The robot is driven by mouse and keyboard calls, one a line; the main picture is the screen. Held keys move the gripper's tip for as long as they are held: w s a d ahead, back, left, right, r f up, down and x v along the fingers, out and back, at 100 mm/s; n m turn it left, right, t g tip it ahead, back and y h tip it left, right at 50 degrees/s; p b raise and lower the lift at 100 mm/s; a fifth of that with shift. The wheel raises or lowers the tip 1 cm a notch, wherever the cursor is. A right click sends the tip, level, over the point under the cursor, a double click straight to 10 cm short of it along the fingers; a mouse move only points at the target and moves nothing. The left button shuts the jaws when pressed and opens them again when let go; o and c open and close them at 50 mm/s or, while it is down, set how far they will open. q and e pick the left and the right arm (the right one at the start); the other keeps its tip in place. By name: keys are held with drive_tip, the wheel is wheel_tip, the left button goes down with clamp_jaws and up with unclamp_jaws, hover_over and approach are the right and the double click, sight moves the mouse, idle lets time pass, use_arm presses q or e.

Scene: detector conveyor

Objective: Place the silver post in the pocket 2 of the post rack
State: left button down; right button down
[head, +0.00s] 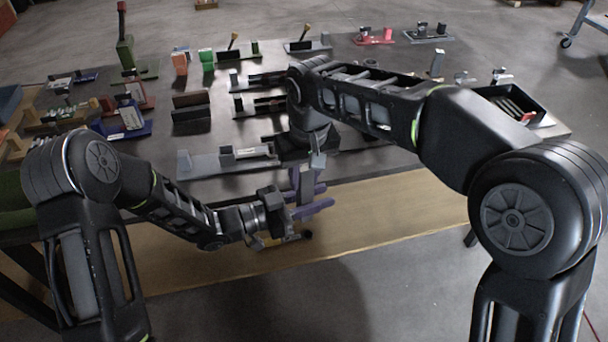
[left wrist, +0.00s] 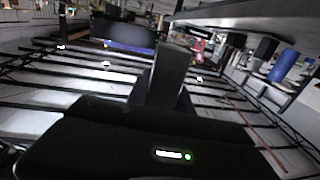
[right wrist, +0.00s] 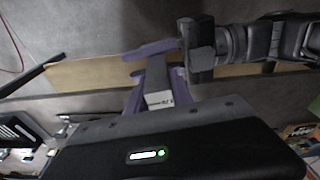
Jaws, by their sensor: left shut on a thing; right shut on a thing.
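I cannot tell for sure whether this is the silver post. A grey plate (head: 205,166) with upright silver pieces lies on the table behind; I cannot tell whether it is the post rack.
The dark table carries several fixtures: a blue base (head: 125,132), dark blocks (head: 191,105), a red base (head: 374,41) and a black bin (head: 515,98) at right. The wooden front strip (head: 400,213) is bare. My right arm covers part of the table.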

use_arm(q)
drive_tip(key=c, duration=1)
unclamp_jaws()
drive_tip(key=shift+c, duration=0.2)
drive_tip(key=v, duration=1.2)
drive_tip(key=shift+w, duration=0.1)
